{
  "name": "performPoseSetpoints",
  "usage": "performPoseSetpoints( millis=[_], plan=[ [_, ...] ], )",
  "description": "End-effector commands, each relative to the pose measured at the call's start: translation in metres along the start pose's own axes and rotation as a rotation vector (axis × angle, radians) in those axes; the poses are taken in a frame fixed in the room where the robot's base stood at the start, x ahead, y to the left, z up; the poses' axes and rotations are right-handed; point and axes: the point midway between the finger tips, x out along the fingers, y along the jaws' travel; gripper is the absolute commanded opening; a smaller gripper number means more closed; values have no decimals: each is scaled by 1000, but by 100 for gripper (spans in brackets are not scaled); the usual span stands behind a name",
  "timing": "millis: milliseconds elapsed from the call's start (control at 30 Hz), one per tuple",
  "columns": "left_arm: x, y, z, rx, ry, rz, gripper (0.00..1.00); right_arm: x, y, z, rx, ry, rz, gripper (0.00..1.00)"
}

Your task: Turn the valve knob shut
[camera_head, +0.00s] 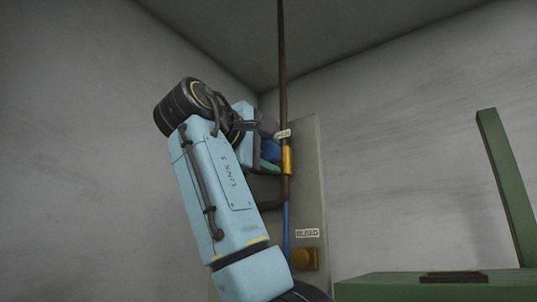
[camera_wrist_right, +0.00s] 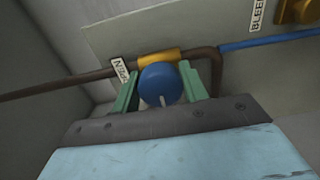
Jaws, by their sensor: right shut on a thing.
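The valve knob (camera_wrist_right: 160,84) is round and blue with a pale line on its face. It sits on a yellow valve body (camera_wrist_right: 158,57) in a brown pipe. In the right wrist view my right gripper (camera_wrist_right: 158,88) has its green fingers on either side of the knob, shut on it. In the head view the knob (camera_head: 270,151) shows partly behind my right gripper (camera_head: 268,160), next to the yellow valve body (camera_head: 287,160). A white tag (camera_wrist_right: 121,70) with "OPEN" lettering is beside the valve. My left gripper is not in view.
A grey panel (camera_head: 308,190) backs the pipes in the room's corner. A yellow-brown bleed fitting (camera_head: 304,258) with a "BLEED" label (camera_head: 307,233) sits lower on it. A blue pipe (camera_wrist_right: 268,39) leads there. A green machine (camera_head: 430,285) stands at the right.

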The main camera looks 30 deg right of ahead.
Motion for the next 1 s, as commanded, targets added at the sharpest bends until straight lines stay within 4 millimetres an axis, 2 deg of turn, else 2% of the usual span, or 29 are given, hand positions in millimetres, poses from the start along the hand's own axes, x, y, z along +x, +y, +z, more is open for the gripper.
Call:
performPoseSetpoints(
  millis=[467, 500, 600, 633, 867, 1000],
  plan=[
    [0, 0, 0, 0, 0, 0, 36, 0, 0, 0, -14, 0, 0, 21],
    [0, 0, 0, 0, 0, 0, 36, 0, 0, 0, -13, 0, 0, 49],
    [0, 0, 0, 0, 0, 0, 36, 0, 0, 0, -13, 0, 0, 62],
    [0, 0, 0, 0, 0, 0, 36, 0, 0, 0, -13, 0, 0, 64],
    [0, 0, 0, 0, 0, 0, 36, 0, 0, 0, -12, 0, 0, 64],
    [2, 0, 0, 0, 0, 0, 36, -7, 0, -1, -12, 2, 1, 64]
  ],
)
